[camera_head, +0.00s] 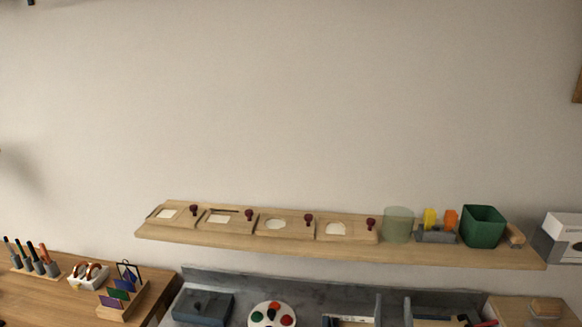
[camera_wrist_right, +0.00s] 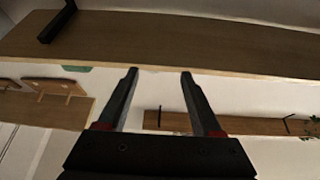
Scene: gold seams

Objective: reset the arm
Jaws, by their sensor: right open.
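My right gripper (camera_wrist_right: 159,74) shows in the right wrist view. Its two dark fingers are apart, with nothing between them. Beyond the fingertips is the edge of a wooden board (camera_wrist_right: 200,42), and pale wall shows below that edge. I cannot tell how far the fingertips are from the board. Neither gripper can be made out in the head view, and my left gripper is in no view.
A wall shelf (camera_head: 300,243) carries stamp boards, a translucent green cup (camera_head: 398,225) and a green bin (camera_head: 483,226). Below are a wooden table (camera_head: 60,300) with tool holders, a grey tray (camera_head: 250,284) and a paint palette (camera_head: 272,314). The wall above is clear.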

